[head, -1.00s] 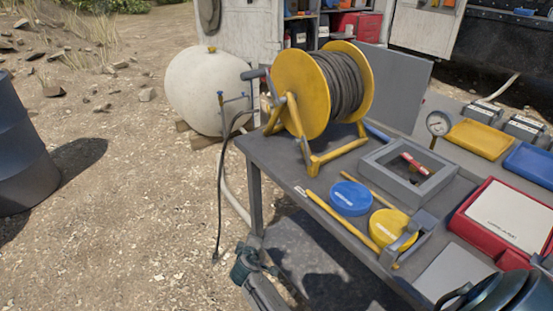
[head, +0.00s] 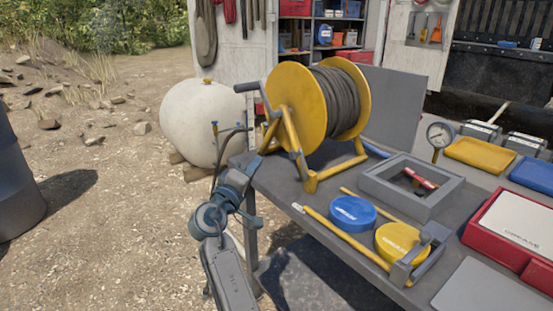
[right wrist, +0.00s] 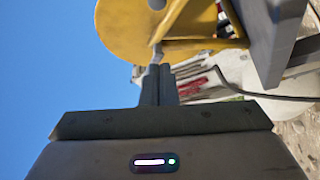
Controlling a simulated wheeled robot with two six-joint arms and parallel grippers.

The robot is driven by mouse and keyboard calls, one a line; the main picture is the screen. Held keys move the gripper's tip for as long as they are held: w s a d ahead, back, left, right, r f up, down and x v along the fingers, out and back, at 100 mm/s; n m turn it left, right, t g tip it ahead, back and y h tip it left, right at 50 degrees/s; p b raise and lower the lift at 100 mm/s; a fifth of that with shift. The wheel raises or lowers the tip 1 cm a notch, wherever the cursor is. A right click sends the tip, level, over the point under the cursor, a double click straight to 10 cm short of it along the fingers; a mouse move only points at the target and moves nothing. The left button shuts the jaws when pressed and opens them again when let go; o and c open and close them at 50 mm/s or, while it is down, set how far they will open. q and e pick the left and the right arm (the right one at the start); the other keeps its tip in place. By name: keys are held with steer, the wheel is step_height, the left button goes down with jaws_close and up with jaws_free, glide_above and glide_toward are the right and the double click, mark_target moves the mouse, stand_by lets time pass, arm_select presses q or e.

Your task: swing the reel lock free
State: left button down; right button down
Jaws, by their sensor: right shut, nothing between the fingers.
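The yellow reel (head: 292,102), wound with dark hose, stands on its yellow frame (head: 297,155) at the left end of the grey table. A dark crank handle (head: 247,87) sticks out from its left side. My right gripper (head: 253,165) is by the table's left corner, close to the frame's front leg. In the right wrist view its fingers (right wrist: 159,86) are shut and empty, and the yellow reel side (right wrist: 140,30) is just ahead. A small grey piece (right wrist: 157,53), possibly the reel lock, is at the fingertips; I cannot tell if they touch. My left gripper is out of view.
The table (head: 285,185) carries a grey open box (head: 385,195), blue (head: 352,212) and yellow (head: 398,240) round tins, a yellow bar (head: 345,235) and a red case (head: 495,250). A white tank (head: 190,125) stands behind left. A dark cable (right wrist: 260,97) hangs nearby.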

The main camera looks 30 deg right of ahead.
steer(key=shift+w+d, duration=0.1)
